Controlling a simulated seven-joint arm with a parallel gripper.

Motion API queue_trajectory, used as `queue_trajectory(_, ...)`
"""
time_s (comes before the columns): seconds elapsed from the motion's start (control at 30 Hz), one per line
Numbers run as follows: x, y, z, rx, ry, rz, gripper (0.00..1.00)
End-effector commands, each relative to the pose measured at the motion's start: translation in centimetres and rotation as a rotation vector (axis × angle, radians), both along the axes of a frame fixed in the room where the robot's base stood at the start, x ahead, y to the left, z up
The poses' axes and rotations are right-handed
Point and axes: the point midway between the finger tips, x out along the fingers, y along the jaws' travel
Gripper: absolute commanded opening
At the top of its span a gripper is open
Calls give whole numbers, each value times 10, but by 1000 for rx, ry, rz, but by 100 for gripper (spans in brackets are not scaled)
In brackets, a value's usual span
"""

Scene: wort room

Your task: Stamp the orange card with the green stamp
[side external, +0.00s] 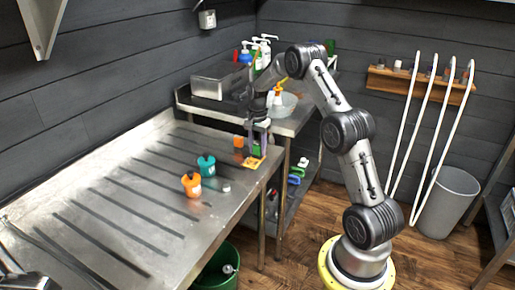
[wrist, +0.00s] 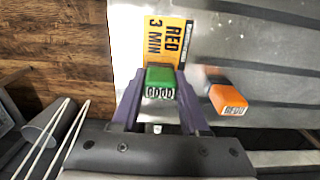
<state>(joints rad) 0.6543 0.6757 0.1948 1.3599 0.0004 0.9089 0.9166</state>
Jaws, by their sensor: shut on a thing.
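My gripper (side external: 257,136) is over the near right corner of the metal table. It is shut on the green stamp (wrist: 160,76), which sits between the fingers in the wrist view. The orange card (wrist: 168,38), printed "RED 3 MIN", lies flat just beyond the stamp in that view. The stamp covers part of the card's lower edge there. The card also shows under the gripper in the side view (side external: 252,163). I cannot tell whether the stamp touches it. An orange stamp (wrist: 230,100) lies to the right of the gripper, apart from it.
Bottles and a bowl (side external: 284,105) stand on the counter behind.

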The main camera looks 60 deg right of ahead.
Motion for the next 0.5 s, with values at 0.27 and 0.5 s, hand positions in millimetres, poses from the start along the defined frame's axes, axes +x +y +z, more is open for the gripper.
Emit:
queue_trajectory(0.27,0,0,-1,1,2,0,9)
queue_trajectory(0.5,0,0,2,1,2,0,9)
